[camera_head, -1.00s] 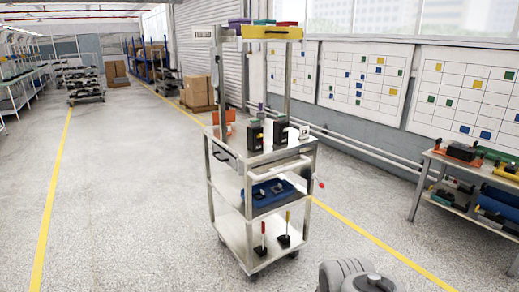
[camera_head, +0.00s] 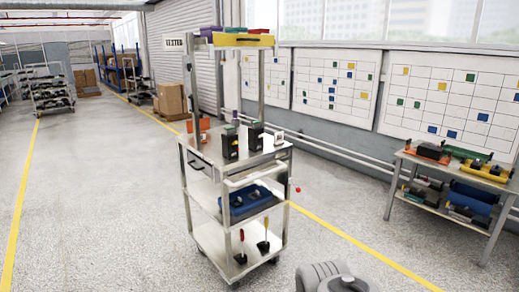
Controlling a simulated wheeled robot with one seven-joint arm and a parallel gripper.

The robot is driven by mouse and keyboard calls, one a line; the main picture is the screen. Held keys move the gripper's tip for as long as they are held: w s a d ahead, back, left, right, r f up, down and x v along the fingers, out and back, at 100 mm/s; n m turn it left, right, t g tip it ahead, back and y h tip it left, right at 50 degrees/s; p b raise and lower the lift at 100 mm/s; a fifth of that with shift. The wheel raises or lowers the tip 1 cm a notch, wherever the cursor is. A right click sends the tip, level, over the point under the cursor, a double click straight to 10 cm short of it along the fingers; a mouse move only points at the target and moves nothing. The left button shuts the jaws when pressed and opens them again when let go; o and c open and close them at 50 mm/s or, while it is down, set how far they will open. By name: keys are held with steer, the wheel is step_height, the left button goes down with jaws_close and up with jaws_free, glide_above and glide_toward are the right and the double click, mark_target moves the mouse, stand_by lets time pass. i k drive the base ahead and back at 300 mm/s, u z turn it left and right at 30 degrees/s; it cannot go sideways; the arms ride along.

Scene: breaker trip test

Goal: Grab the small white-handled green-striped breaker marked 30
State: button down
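Two dark breaker-like boxes stand upright on the top shelf of the metal cart (camera_head: 205,148). The left dark box (camera_head: 231,146) has a green mark at its top; the right dark box (camera_head: 256,138) stands just beside it. A small white-framed item (camera_head: 279,138) sits at the shelf's right edge. The markings, handle colours and any number 30 are too small to read, so I cannot tell which one is the named breaker. My gripper is not in view.
The cart's middle shelf holds a blue tray (camera_head: 237,211). A yellow bin (camera_head: 240,41) sits on its overhead rack, beside a TESTED sign (camera_head: 175,43). A bench (camera_head: 412,200) with several breakers stands right. The floor (camera_head: 110,220) left of the cart is clear.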

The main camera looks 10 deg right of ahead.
mark_target(255, 144)
steer(key=z, duration=0.85)
steer(key=i, duration=2.5)
steer(key=u, duration=2.15)
